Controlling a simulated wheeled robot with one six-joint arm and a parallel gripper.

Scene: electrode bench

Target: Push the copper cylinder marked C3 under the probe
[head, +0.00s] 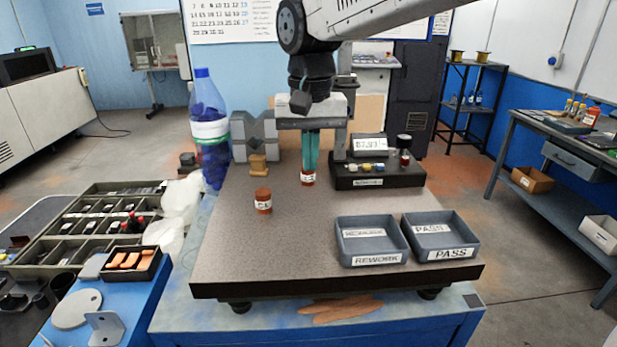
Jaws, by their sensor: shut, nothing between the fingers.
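My gripper (309,168) points straight down over the stone plate, its teal fingers shut together with nothing between them. A small copper cylinder (308,180) with a white label stands upright right at the fingertips; its label is partly hidden and too small to read surely, and I cannot tell whether the fingers touch it. Another copper cylinder (263,201), its label seeming to read C1, stands upright nearer and to the left. A black instrument base (377,181) with a display is to the right of my gripper. The probe cannot be made out clearly.
The grey stone plate (320,217) has clear room in its middle. REWORK (371,259) and PASS (441,253) trays sit at its front right. Grey V-blocks (253,138), a small brass-coloured block (258,164) and a blue bottle (209,130) stand at back left.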

